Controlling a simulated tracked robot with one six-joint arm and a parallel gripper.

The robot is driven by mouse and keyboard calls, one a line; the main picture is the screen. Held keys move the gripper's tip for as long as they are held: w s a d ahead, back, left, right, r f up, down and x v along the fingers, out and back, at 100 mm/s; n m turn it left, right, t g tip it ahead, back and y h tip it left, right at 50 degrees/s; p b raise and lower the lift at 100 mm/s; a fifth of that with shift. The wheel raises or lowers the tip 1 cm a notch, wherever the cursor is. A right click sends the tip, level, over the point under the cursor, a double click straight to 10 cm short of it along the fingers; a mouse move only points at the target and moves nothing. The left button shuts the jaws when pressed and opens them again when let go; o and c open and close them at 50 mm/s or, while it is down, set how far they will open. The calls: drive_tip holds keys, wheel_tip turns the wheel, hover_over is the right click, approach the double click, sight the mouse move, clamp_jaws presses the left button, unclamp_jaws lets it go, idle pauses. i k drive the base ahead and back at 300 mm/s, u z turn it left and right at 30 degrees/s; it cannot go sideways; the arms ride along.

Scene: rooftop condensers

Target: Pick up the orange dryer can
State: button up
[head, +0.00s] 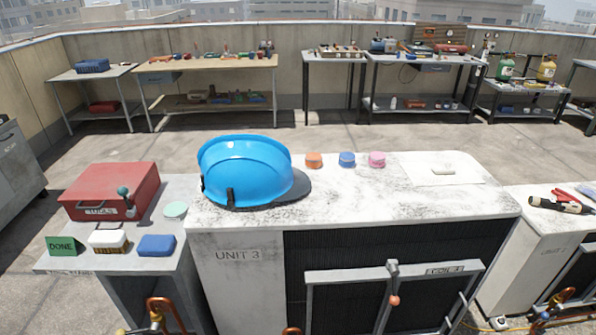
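A small orange can (314,160), short and round, stands on the worn white top of the UNIT 3 condenser (237,242), near its back edge. It is just right of a large blue hard hat (245,168). A similar blue can (347,160) and a pink can (377,160) stand to its right in a row, with small gaps between them. The orange can is in plain sight and nothing covers it. My gripper is not in view in the head view.
A grey side table (185,195) at left holds a red toolbox (110,190), a green DONE sign (62,246), a brush (108,240) and a blue block (157,245). A pale item (443,170) lies at the condenser's right. The top's front middle is clear.

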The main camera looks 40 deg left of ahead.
sight(313, 160)
drive_tip(key=k, duration=1.05)
drive_tip(key=u, duration=2.1)
drive_tip(key=i, duration=1)
drive_tip(key=u, duration=0.1)
